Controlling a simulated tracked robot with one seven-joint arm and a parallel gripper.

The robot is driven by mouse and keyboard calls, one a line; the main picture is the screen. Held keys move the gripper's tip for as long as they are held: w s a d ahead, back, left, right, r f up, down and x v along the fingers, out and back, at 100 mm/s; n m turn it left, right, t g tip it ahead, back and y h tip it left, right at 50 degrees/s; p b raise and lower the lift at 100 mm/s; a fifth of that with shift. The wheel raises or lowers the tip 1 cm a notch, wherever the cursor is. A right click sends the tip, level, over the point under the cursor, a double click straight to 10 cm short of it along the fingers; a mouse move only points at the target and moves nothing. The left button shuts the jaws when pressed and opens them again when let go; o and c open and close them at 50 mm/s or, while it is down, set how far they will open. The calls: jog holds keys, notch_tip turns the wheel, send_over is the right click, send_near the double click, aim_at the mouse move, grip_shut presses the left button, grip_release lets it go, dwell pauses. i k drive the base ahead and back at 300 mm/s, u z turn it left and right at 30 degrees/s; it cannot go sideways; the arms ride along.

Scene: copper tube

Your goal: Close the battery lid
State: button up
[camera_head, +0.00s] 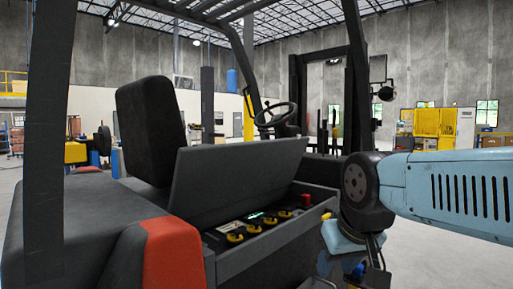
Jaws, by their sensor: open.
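The battery lid (240,180) is a dark grey panel on the forklift. It stands raised and tilted, leaning back beside the seat. Below it the battery compartment (268,251) is open and shows a black battery with several yellow caps (252,229) and a red cap (305,201). My light-blue arm comes in from the right. My gripper (350,270) hangs at the bottom, right of the compartment and apart from the lid. It is open, and I see nothing held in it. Its lower end is partly cut off by the picture's bottom edge.
The black seat (151,130) stands behind the lid. The steering wheel (275,114) and mast (335,100) are farther off. A dark frame post (44,130) rises at left, and another (357,70) stands near my arm. Open floor (430,252) lies at right.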

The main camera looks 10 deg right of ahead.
aim_at(209, 177)
jog(key=u, duration=0.2)
jog(key=i, duration=0.9)
jog(key=z, duration=0.1)
